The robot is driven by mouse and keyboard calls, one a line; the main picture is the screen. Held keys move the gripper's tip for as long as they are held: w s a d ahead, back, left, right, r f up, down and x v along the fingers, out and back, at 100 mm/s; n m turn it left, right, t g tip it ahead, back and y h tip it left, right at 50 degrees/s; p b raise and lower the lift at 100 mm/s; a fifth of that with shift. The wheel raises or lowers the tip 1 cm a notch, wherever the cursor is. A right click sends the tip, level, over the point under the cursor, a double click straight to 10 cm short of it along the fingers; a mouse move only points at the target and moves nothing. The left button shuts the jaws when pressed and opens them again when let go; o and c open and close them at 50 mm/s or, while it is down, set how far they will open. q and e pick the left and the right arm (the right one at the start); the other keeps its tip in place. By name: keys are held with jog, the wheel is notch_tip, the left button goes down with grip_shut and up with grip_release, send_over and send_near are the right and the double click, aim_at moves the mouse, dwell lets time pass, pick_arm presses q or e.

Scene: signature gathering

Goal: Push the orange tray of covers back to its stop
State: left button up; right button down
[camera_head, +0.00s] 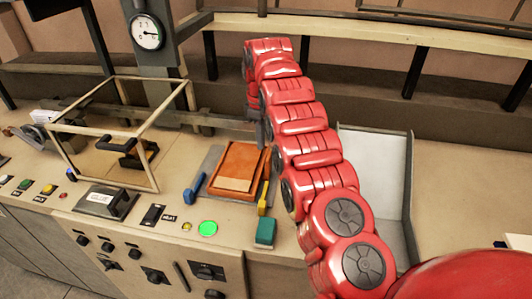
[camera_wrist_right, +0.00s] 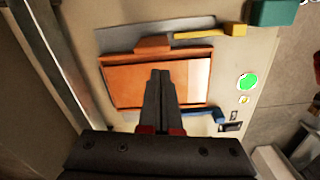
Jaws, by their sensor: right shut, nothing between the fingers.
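The orange tray (camera_head: 226,187) sits on a grey plate (camera_head: 211,160) on the bench, with a flat lighter tan-orange piece (camera_head: 240,170) in it. In the right wrist view the tray (camera_wrist_right: 112,88) lies below my right gripper (camera_wrist_right: 160,74), with an orange tab (camera_wrist_right: 153,44) on one side. The gripper's fingers are shut and empty, over the tray; I cannot tell whether they touch it. In the head view my red right arm hides most of that gripper. My left gripper is not in view.
A blue handle (camera_head: 195,187) and a yellow handle (camera_head: 263,198) flank the tray. A teal block (camera_head: 265,232) and a lit green button (camera_head: 208,228) are in front. A wire-frame box (camera_head: 150,115) stands left, a grey-white bin (camera_head: 385,170) right.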

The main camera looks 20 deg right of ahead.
jog(key=d+f+n+p, duration=0.1)
jog(key=f, duration=0.2)
jog(key=d+f+n+p, duration=0.1)
jog(key=d+f, duration=0.1)
jog(key=f, duration=0.2)
jog(key=d+f+n+p, duration=0.1)
jog(key=f, duration=0.2)
jog(key=shift+s+d+f+p, duration=0.15)
jog(key=shift+s+d+p, duration=0.15)
jog(key=shift+s+p, duration=0.1)
jog(key=shift+w+f, duration=0.1)
jog(key=shift+f, duration=0.35)
